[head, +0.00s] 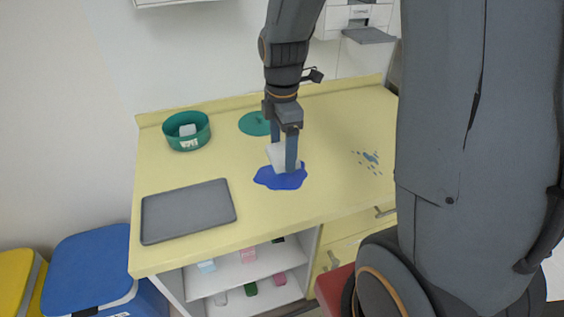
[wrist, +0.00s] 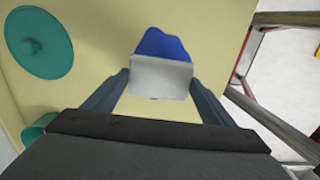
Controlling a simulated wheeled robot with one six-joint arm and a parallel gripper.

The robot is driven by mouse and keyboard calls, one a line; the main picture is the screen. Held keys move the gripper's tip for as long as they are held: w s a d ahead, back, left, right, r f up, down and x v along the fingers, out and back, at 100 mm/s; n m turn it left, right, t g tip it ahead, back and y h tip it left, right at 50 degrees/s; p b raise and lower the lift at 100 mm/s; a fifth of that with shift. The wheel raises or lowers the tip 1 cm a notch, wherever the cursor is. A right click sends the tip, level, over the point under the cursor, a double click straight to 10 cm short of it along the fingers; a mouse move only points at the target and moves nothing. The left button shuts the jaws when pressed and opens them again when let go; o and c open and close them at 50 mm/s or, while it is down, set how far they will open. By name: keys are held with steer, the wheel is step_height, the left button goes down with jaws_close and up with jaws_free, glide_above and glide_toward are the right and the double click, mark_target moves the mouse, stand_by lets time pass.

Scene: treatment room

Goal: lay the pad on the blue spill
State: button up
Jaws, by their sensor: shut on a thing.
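The white pad (head: 277,156) is between the fingers of my gripper (head: 284,160), which is shut on it. The blue spill (head: 280,179) is a dark blue patch on the yellow counter, directly below and around the pad in the head view. In the wrist view the pad (wrist: 161,77) covers part of the blue spill (wrist: 162,43), which shows mostly beyond its far edge. The fingers (wrist: 160,92) stand at the pad's left and right sides. I cannot tell whether the pad touches the spill.
On the yellow counter (head: 225,160) are a green bowl (head: 188,143) with a white thing inside, a flat teal disc (head: 254,124), a grey tray (head: 188,211) and small blue-grey drops (head: 369,160). A blue bin (head: 90,272) stands beside the counter. Open shelves lie below.

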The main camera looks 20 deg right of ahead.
mark_target(283, 175)
steer(key=shift+s+f+p, duration=0.1)
steer(key=shift+f+p, duration=0.35)
steer(key=shift+f, duration=2.4)
steer(key=shift+f, duration=0.1)
steer(key=o, duration=1)
step_height(283, 175, up, 12)
steer(key=shift+r+b, duration=0.1)
steer(key=shift+b, duration=1.05)
steer(key=s+f+m, duration=0.1)
steer(key=m, duration=0.2)
steer(key=s+f+m, duration=0.1)
steer(key=s+m, duration=0.1)
steer(key=s+f+m, duration=0.1)
steer(key=m, duration=0.2)
steer(key=shift+s+f+m+t, duration=0.1)
steer(key=shift+s+m+t, duration=0.1)
steer(key=shift+m+t, duration=0.1)
steer(key=shift+s+f+m+t, duration=0.1)
steer(key=shift+s+f+m, duration=0.55)
steer(key=shift+m, duration=0.9)
steer(key=shift+s+f+m+t, duration=0.1)
steer(key=shift+s+f+m, duration=0.25)
steer(key=shift+s+m, duration=0.95)
steer(key=shift+s+f+m+t, duration=0.1)
steer(key=shift+s+f+m, duration=0.4)
steer(key=shift+m, duration=1.35)
